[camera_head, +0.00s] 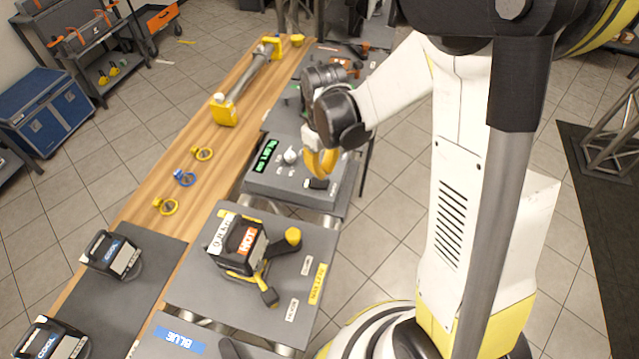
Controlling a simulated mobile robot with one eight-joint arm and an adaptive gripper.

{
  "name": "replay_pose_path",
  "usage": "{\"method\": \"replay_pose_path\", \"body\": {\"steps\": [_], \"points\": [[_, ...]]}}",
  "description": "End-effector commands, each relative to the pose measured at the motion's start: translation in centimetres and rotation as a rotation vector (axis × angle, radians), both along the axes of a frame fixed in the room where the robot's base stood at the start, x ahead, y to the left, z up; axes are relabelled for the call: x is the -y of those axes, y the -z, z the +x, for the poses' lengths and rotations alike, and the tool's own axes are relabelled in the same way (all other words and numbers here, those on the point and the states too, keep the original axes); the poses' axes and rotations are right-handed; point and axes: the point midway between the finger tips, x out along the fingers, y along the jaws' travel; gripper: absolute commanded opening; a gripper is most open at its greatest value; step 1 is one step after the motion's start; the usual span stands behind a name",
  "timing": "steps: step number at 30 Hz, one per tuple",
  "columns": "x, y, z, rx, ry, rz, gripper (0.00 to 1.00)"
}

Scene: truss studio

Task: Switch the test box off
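The test box (262,183) is a low grey box at the centre, next to the wooden bench. Its black display (267,155) is lit with green characters. A round light knob (290,156) and small pale labels are on its top. A dark switch-like part (318,184) sits near its right front. My gripper (321,164), with yellow fingers, hangs over the right part of the box, just behind the dark part. Its fingers overlap in this view, so their opening and any contact with the box are unclear. My wrist hides the box's far right area.
A black tool labelled HOT (240,242) stands on a grey panel (190,280) in front of the box. A wooden bench (140,212) at left carries yellow and blue rings, a yellow-ended tool (224,110) and tools labelled COOL (112,256).

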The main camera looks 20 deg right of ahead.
Motion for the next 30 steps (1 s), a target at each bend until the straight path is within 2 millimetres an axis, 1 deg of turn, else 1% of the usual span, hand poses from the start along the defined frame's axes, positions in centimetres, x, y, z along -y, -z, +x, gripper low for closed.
{"method": "replay_pose_path", "body": {"steps": [11, 30], "points": [[0.00, 0.05, 0.00, 0.000, 0.000, 0.000, 0.00], [0.00, 1.00, 0.00, 0.000, 0.000, 0.000, 0.00]]}}
